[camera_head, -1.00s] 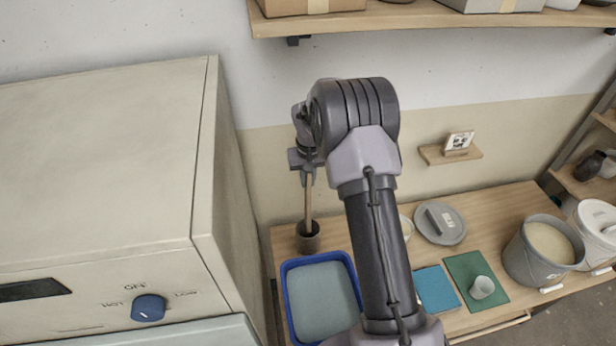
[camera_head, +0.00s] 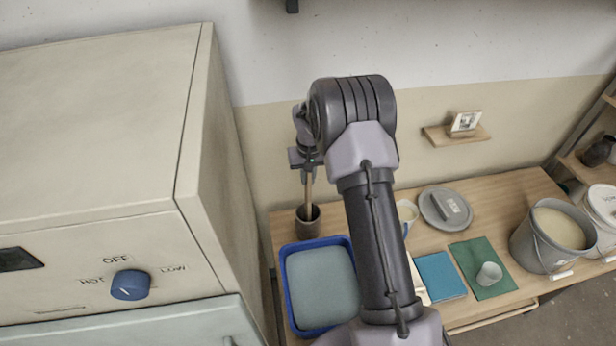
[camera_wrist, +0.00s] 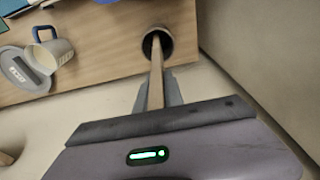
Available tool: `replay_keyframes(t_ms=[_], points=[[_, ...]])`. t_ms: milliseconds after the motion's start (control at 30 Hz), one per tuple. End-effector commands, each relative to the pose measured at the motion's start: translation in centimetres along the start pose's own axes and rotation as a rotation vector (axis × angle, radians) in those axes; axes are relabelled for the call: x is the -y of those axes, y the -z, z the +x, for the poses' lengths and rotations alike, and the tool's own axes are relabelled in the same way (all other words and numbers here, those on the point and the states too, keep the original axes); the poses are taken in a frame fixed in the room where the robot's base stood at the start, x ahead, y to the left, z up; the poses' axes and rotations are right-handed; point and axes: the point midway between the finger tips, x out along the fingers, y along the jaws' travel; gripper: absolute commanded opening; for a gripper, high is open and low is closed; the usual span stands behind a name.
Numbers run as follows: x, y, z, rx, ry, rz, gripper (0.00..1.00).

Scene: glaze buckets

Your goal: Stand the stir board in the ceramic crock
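The stir board (camera_head: 309,192) is a long, thin wooden stick that hangs almost upright from my gripper (camera_head: 309,172). In the wrist view the gripper's fingers (camera_wrist: 157,92) lie close on both sides of the board (camera_wrist: 156,72), shut on it. The ceramic crock (camera_head: 307,224) is a small dark round pot at the back left of the table. It also shows in the wrist view (camera_wrist: 167,37). The board's lower end is inside the crock's mouth. Whether it touches the bottom is hidden.
A blue-rimmed tray (camera_head: 287,300) stands just in front of the crock. A large cream machine (camera_head: 110,130) stands at the left.

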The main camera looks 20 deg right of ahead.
Motion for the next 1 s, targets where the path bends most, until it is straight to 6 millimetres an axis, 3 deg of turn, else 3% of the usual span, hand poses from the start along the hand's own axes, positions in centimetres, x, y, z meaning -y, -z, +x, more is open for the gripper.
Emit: replay_keyframes(t_ms=[33, 133, 467, 567, 1000], points=[[0.0, 0.0, 0.0, 0.000, 0.000, 0.000, 0.20], [0.0, 0.0, 0.0, 0.000, 0.000, 0.000, 0.38], [0.0, 0.0, -0.4, 0.000, 0.000, 0.000, 0.38], [0.0, 0.1, -2.1, -0.001, 0.000, 0.000, 0.38], [0.0, 0.1, -14.5, -0.003, 0.000, 0.000, 0.38]])
